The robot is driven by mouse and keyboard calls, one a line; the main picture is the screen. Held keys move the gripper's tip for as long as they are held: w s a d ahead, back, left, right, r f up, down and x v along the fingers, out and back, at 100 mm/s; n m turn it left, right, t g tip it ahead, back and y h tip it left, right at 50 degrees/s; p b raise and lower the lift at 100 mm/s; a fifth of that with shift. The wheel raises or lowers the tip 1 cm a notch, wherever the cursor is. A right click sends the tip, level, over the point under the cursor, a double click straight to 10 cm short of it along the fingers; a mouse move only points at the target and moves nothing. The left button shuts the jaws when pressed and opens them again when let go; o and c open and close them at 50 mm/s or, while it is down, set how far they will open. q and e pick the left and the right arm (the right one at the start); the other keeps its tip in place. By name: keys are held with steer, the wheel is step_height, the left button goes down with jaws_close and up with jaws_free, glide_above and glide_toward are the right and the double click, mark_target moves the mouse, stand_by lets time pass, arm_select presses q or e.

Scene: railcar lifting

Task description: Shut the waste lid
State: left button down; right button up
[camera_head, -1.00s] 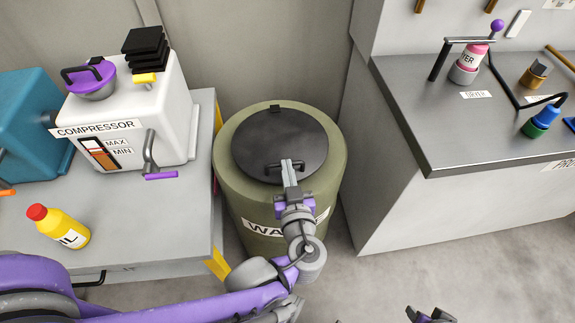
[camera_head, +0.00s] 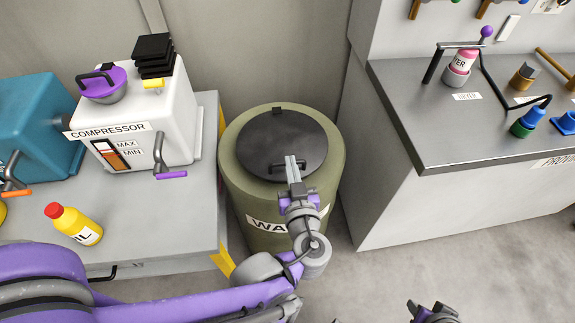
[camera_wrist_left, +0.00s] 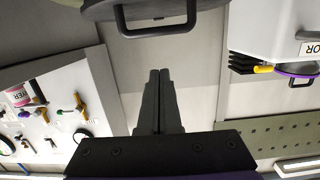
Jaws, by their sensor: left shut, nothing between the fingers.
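The waste bin (camera_head: 236,183) is an olive drum with a WASTE label, partly hidden behind my left arm. Its round black lid (camera_head: 282,136) lies over the top and looks flat and shut. A hinge shows at the lid's far edge. The lid's bar handle (camera_head: 270,168) is at the near side. My left gripper (camera_head: 291,159) is shut and empty, its fingertips over the lid's near part beside the handle. In the left wrist view, the fingers (camera_wrist_left: 160,72) are together, apart from the handle (camera_wrist_left: 155,22). My right gripper (camera_head: 432,309) shows only partly at the bottom edge.
On the left, a grey bench (camera_head: 152,213) holds a white compressor (camera_head: 176,112) and a yellow oil bottle (camera_head: 82,231). On the right, a counter (camera_head: 440,140) holds a pink-topped bottle and several tools. Floor (camera_head: 400,265) is free in front of the counter.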

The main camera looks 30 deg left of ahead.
arm_select(q)
steer(key=s+d+f, duration=0.3)
steer(key=s+d, duration=0.2)
steer(key=shift+s+f+b, duration=0.15)
steer(key=shift+s+b, duration=0.25)
steer(key=shift+b, duration=0.05)
steer(key=s+a+f+m+g+h, duration=0.2)
steer(key=s+f+m+g+h, duration=0.1)
steer(key=f+g+h, duration=0.15)
steer(key=s+a+f+m+g+h, duration=0.2)
steer(key=f+m+g+h, duration=0.15)
steer(key=f, duration=0.25)
steer(key=w+d+r+h+p, duration=0.1)
steer(key=r+p, duration=0.5)
steer(key=r, duration=0.2)
steer(key=w+d+r+m+h+p, duration=0.1)
steer(key=d+r+p, duration=0.1)
steer(key=r+p, duration=0.5)
step_height(320, 180, up, 2)
steer(key=shift+r+t+h+p, duration=0.25)
steer(key=shift+t+h+p, duration=0.05)
steer(key=shift+t, duration=0.1)
